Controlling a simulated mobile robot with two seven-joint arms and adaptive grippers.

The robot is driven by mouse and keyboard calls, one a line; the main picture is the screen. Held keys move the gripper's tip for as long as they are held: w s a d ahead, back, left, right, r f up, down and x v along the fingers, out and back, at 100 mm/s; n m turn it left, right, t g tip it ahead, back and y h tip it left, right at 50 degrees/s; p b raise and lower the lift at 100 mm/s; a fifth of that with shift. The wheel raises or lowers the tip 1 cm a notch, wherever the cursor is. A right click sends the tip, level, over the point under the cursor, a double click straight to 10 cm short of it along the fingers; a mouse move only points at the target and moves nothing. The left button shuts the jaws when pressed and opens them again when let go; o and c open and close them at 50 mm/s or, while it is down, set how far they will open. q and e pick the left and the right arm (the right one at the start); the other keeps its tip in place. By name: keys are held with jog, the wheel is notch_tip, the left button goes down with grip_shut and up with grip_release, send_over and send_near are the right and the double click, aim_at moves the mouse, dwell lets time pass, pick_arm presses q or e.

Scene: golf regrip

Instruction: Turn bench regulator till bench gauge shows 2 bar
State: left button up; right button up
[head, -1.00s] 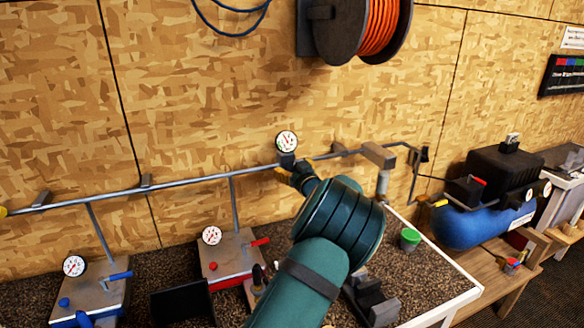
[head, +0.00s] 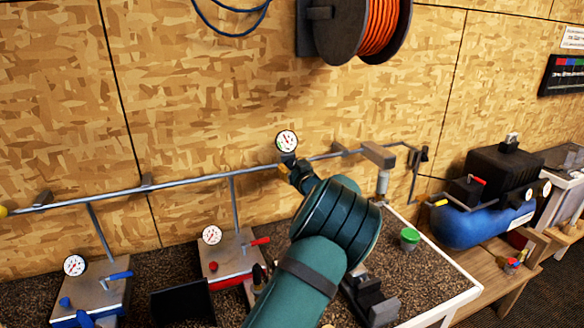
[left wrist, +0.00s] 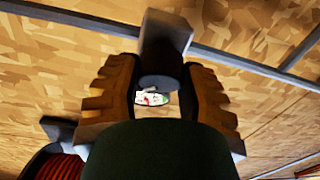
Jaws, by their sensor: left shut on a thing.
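The bench gauge (head: 287,142), a white round dial, stands on the wall pipe in the head view. Its needle is too small to read surely. The dark bench regulator (head: 289,158) sits just below it, mostly hidden by my left gripper (head: 296,173). In the left wrist view, the ribbed fingers of my left gripper (left wrist: 160,88) are shut around the regulator's dark round knob (left wrist: 160,80), one on each side. The gauge face (left wrist: 152,99) shows partly behind it, tilted and small. My right gripper is not in view.
A grey pipe (head: 190,183) runs along the wooden wall. Red (head: 232,258) and blue (head: 95,290) stations with their own gauges stand at lower left. A green-topped cup (head: 410,236) is on the bench, and a blue compressor (head: 490,222) is at right.

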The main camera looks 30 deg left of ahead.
pick_arm(q)
jog(key=shift+r, duration=0.1)
jog(key=n+g+p, duration=0.1)
jog(key=n, duration=0.2)
jog(key=shift+n+g+y, duration=0.3)
jog(key=shift+y, duration=0.1)
jog(key=shift+n+g, duration=1.1)
jog(key=shift+n, duration=1.4)
jog(key=shift+y, duration=0.3)
jog(key=o, duration=1.2)
jog(key=shift+a, duration=0.1)
jog(key=v, duration=1.2)
jog(key=shift+w, duration=0.15)
